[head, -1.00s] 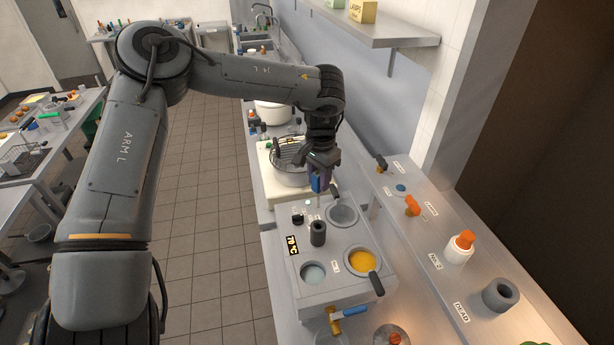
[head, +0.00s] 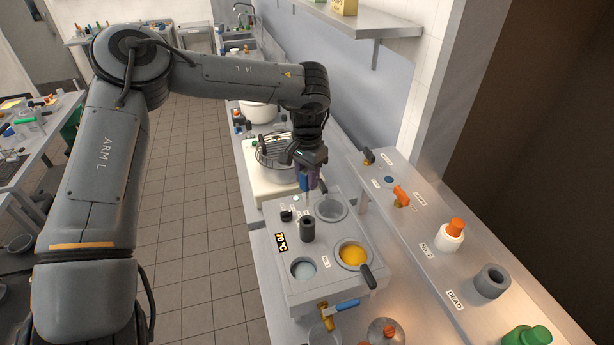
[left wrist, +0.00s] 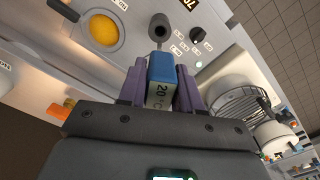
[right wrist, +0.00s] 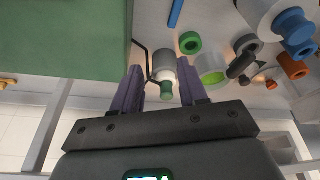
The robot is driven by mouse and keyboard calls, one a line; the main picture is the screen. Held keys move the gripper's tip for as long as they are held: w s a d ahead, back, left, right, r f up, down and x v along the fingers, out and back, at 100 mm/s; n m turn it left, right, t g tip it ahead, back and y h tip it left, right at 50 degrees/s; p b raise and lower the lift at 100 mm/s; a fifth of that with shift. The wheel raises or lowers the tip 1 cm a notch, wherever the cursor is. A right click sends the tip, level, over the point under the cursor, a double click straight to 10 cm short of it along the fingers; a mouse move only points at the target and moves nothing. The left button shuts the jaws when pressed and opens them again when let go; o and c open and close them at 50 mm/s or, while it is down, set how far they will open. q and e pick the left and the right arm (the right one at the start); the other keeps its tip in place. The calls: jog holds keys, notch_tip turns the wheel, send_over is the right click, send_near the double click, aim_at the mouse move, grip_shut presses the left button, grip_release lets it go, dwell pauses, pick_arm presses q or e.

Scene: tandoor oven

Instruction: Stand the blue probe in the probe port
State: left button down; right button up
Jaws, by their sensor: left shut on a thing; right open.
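My left gripper (head: 308,184) is shut on the blue probe (head: 314,181) above the bath unit. In the left wrist view the blue probe (left wrist: 161,72) sits between the purple fingers of the left gripper (left wrist: 160,85), with a white "20 °C" face. Its thin metal stem points down toward the dark grey collar, which looks like the probe port (head: 307,229). That collar also shows in the left wrist view (left wrist: 161,27), with a dark hole. Whether the tip is over the hole or inside it I cannot tell. My right gripper (right wrist: 162,88) is open, seen only in the right wrist view.
The bath unit (head: 283,250) has a yellow well (head: 352,254), other round wells and a black knob (head: 286,216). A green block (right wrist: 60,40) is near the right gripper.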

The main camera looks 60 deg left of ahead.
aim_at(307, 191)
pick_arm(q)
jog(key=shift+f+b, duration=2.3)
jog(key=shift+f, duration=0.35)
pick_arm(e)
jog(key=shift+f, duration=2.7)
pick_arm(q)
jog(key=shift+b, duration=0.6)
pick_arm(e)
jog(key=shift+f, duration=0.55)
pick_arm(q)
jog(key=shift+f+b, duration=3.1)
jog(key=shift+f, duration=0.6)
pick_arm(e)
jog(key=shift+f, duration=3.15)
pick_arm(q)
jog(key=shift+f+b, duration=0.55)
jog(key=shift+f, duration=0.1)
grip_release()
